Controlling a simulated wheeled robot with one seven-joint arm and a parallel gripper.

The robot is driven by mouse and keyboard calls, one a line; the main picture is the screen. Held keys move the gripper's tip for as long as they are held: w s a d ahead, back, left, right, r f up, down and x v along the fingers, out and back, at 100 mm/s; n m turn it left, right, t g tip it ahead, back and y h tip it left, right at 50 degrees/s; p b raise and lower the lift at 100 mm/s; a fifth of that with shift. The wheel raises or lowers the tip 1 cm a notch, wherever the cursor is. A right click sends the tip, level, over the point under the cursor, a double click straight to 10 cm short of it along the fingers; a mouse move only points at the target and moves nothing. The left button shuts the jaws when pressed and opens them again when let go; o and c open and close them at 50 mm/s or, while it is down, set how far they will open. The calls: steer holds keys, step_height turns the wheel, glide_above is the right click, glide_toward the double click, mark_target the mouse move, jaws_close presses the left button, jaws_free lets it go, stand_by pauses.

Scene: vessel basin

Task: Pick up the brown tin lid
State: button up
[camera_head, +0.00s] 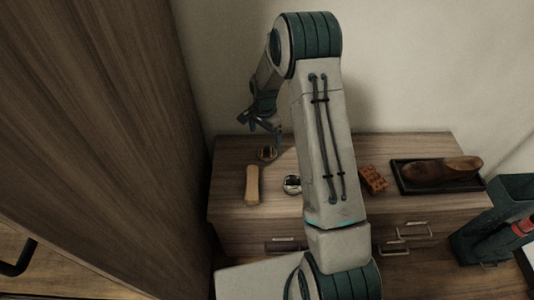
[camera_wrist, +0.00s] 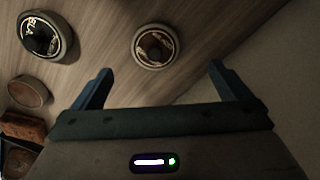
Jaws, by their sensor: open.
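In the head view the lid (camera_head: 267,153) is at the back left of the top. My gripper (camera_wrist: 160,72) is open and empty, with its two fingers spread. In the head view my gripper (camera_head: 265,124) is above and apart from the lid. The lid's underside is hidden.
A similar black-centred tin (camera_head: 292,184) and a pale wooden block (camera_head: 252,185) are nearby. A brown disc (camera_wrist: 30,91) shows in the wrist view. A wall stands behind.

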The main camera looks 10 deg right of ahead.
mark_target(267, 149)
step_height(267, 149, down, 3)
steer(key=shift+r, duration=0.15)
steer(key=f, duration=0.1)
steer(key=f+b, duration=0.1)
steer(key=f, duration=0.3)
steer(key=shift+s+d+f, duration=0.1)
steer(key=shift+s+d, duration=0.15)
steer(key=shift+d, duration=0.05)
steer(key=c, duration=0.9)
